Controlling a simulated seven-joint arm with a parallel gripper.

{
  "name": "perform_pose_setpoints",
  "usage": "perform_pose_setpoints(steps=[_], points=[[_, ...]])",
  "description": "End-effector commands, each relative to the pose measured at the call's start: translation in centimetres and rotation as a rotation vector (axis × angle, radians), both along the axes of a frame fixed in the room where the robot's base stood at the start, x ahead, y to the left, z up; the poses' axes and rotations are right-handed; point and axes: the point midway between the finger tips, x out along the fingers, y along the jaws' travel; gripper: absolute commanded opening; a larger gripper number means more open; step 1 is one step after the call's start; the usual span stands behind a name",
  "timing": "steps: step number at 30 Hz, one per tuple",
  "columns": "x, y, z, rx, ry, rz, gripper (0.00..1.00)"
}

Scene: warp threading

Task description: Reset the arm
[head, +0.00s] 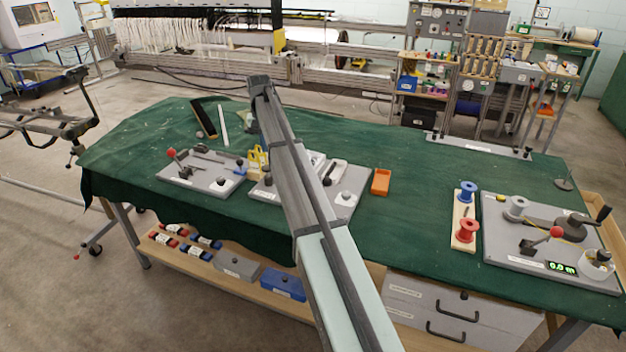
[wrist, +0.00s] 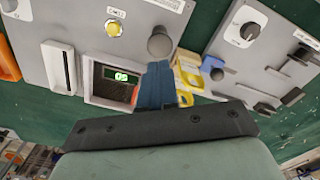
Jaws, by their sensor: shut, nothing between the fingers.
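My arm reaches across the green-covered table (head: 400,240) in the head view, and it hides most of my gripper there. In the wrist view my gripper (wrist: 157,88) shows its blue-grey fingers together, with nothing between them. It is over the middle grey panel (wrist: 75,30), in front of a small box with a green lit display (wrist: 120,76). A yellow object (wrist: 186,78) shows just right of the fingers. I cannot tell how much clearance there is below the fingertips.
A lever panel (head: 205,180) stands left of my arm. An orange tray (head: 381,182) lies right of the middle panel. A spool stand (head: 465,245) with blue and red spools and a winder board (head: 510,240) stand further right. The cloth between tray and spools is clear.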

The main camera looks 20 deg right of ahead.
Motion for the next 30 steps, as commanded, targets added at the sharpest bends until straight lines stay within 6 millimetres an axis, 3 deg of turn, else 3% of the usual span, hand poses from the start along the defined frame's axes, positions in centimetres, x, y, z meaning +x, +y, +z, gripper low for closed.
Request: perform_pose_setpoints(steps=[14,18,20,23,30], points=[[0.0,0.0,0.4,0.0,0.001,0.0,0.0],[0.0,1.2,-0.3,0.0,-0.01,0.023,0.0],[0.1,2.8,-1.2,0.0,-0.026,0.052,0.0],[0.2,6.7,-3.3,0.002,-0.071,0.13,0.0],[-1.0,19.4,-10.5,0.008,-0.216,0.381,0.0]])
